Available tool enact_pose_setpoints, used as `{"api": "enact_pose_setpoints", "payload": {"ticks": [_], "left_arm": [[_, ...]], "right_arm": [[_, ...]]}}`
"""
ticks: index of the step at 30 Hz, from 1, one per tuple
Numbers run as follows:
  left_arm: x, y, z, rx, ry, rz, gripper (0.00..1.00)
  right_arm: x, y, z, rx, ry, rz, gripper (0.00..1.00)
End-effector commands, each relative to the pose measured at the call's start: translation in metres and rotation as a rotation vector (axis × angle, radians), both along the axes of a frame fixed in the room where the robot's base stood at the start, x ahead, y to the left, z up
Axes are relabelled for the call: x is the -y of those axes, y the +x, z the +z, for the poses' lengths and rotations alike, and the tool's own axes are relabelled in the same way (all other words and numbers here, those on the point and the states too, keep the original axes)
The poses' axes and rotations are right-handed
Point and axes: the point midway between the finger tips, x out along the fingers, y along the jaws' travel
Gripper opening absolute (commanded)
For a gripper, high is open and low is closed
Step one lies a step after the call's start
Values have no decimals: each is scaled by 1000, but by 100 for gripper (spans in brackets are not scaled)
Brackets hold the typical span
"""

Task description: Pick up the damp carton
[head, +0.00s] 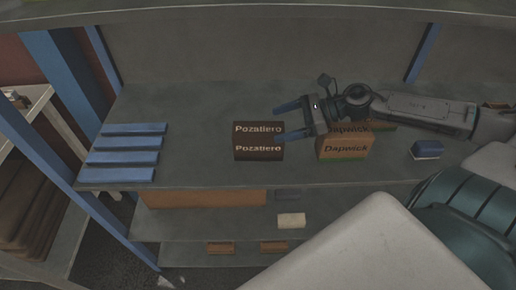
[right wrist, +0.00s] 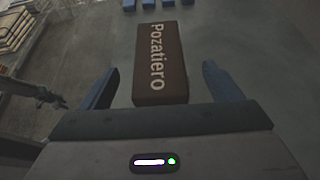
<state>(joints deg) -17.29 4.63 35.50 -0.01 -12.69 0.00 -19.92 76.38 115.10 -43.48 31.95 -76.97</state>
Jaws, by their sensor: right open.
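A dark brown carton marked Pozatiero (head: 258,141) lies on the grey shelf board in the head view. It also shows in the right wrist view (right wrist: 158,60), beyond and between the two blue fingers. I cannot tell from its surface whether it is damp. My right gripper (head: 277,122) is open and empty, just right of this carton, its fingers pointing left towards it. In the right wrist view my right gripper (right wrist: 158,75) has its fingers wide apart. A dark jointed part at that view's left edge looks like my left arm; its jaw state is unclear.
Orange-brown Dapwick cartons (head: 346,148) stand right of the Pozatiero carton, partly hidden by my right arm. A small blue item (head: 427,149) lies further right. Blue slats (head: 124,158) lie at the shelf's left end. Lower shelves hold a whitish block (head: 291,220). Blue posts frame the shelf.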

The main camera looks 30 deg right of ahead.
Motion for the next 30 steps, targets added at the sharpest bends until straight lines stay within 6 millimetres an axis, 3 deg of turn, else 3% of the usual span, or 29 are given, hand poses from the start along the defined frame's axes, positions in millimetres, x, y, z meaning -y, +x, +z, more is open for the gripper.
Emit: {"api": "enact_pose_setpoints", "payload": {"ticks": [5, 15, 30], "left_arm": [[1, 17, -10, 22, -1, -1, 36], [1, 2, -34, -1, -1, 0, 36], [2, 10, -25, 11, -1, -1, 36]], "right_arm": [[-4, 3, -3, 1, 0, -2, 85], [-18, 12, -12, 7, 3, -3, 85], [-42, 27, -20, 4, 2, -1, 85]]}}
